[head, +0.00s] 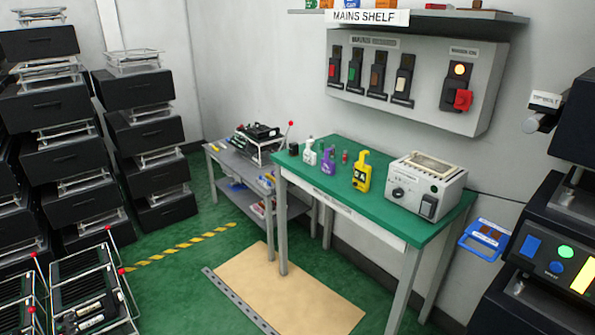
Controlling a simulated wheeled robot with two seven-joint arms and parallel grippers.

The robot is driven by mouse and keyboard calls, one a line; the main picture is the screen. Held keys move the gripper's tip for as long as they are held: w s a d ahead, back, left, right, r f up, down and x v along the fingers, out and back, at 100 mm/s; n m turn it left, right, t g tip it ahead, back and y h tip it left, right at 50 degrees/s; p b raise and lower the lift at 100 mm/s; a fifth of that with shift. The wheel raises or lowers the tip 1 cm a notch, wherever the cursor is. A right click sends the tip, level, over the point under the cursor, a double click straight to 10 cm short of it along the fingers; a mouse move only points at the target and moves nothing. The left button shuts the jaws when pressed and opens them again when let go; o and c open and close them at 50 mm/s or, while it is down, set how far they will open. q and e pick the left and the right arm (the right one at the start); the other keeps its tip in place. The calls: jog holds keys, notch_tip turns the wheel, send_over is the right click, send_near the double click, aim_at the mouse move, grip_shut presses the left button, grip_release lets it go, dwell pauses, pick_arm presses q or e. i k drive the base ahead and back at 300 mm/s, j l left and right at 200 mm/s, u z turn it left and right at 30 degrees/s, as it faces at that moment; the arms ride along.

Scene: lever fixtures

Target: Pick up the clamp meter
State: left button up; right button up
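The yellow clamp meter (361,176) stands upright on the green-topped table (345,205), with a dark face and a hooked yellow jaw at its top. It is left of a grey boxy instrument and apart from it. A smaller purple item (328,162) and a white item (309,153) stand to its left; they are too small to tell exactly what they are. Neither of my grippers shows in the head view.
The grey instrument (428,187) fills the table's right end. A switch panel (415,75) hangs on the wall under the mains shelf (455,16). A grey side table (225,160) stands left. Black drawer stacks (150,140) line the left side. The green floor in front holds a tan mat (290,290).

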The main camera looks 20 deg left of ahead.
aim_at(362, 174)
jog(key=u, duration=0.1)
jog(key=z, duration=2.65)
jog(key=u, duration=2.65)
jog(key=i+j, duration=0.15)
jog(key=j, duration=0.2)
jog(key=i+j, duration=0.2)
jog(key=j, duration=0.15)
jog(key=i+j, duration=0.15)
jog(key=j, duration=0.2)
jog(key=i+j, duration=0.2)
jog(key=j, duration=0.2)
jog(key=l+z, duration=0.05)
